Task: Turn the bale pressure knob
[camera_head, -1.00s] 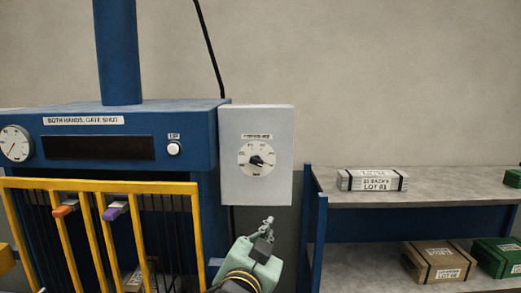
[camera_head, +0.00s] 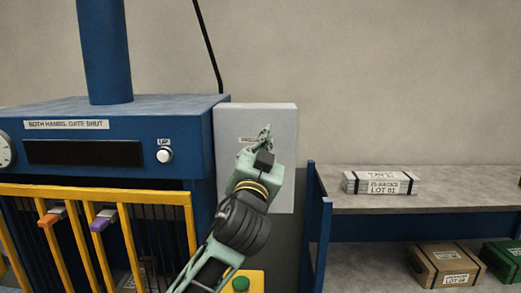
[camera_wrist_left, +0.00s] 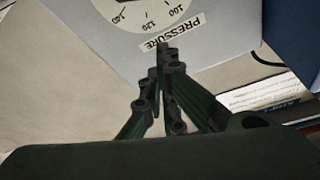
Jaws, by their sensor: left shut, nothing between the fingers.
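The pressure knob is hidden behind my left gripper (camera_head: 266,132) in the head view. The light grey box (camera_head: 284,190) that carries it is fixed beside the blue press. My left gripper is shut and empty, with its fingertips in front of the upper part of the box near the label. In the left wrist view, part of the white dial (camera_wrist_left: 143,14) shows at the top edge with the numbers 100, 120 and 140. The upside-down PRESSURE label (camera_wrist_left: 172,32) lies just beyond my fingertips (camera_wrist_left: 163,48). I cannot tell if they touch the box. My right gripper is out of view.
The blue press (camera_head: 190,120) has a white UP button (camera_head: 164,155) and a yellow barred gate (camera_head: 150,196). A grey shelf (camera_head: 450,190) on the right holds a wrapped pack (camera_head: 380,183) and boxes. A green button (camera_head: 241,284) sits low beside my arm.

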